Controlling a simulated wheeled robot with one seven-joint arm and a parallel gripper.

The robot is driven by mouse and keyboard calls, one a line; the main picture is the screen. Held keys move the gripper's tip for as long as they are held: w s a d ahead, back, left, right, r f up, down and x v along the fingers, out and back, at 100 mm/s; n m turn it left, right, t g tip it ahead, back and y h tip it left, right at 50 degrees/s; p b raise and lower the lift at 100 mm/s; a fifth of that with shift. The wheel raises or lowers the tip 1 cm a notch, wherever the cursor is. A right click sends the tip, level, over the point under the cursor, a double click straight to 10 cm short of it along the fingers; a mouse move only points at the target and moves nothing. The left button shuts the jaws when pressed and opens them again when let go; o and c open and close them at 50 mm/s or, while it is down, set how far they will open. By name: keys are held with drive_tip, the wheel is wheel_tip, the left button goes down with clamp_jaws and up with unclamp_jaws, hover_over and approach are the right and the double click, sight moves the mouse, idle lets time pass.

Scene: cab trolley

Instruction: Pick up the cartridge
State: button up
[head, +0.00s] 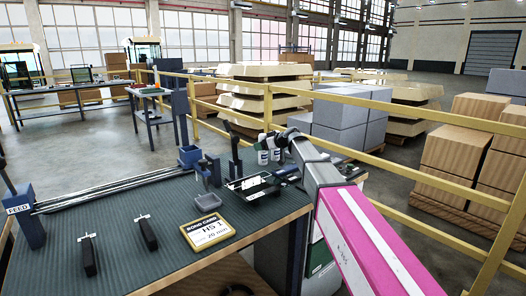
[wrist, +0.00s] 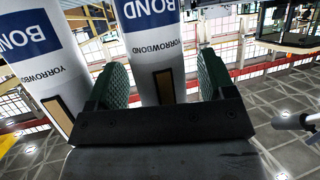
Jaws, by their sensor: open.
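Two white cartridges with blue BOND labels stand side by side at the back right of the bench in the head view, one on the left (head: 263,157) and one on the right (head: 275,153). In the wrist view, one cartridge (wrist: 152,35) lies between the green finger pads of my gripper (wrist: 162,82), with a gap visible on the right side. The other cartridge (wrist: 35,45) is outside the left finger. My gripper is open around the nearer cartridge. In the head view my arm partly hides the gripper and the cartridges' right side.
A dark fixture (head: 252,187) stands just in front of the cartridges. A yellow railing (head: 400,110) runs behind.

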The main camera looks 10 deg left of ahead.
drive_tip(key=shift+a, duration=0.1)
drive_tip(key=c, duration=1.2)
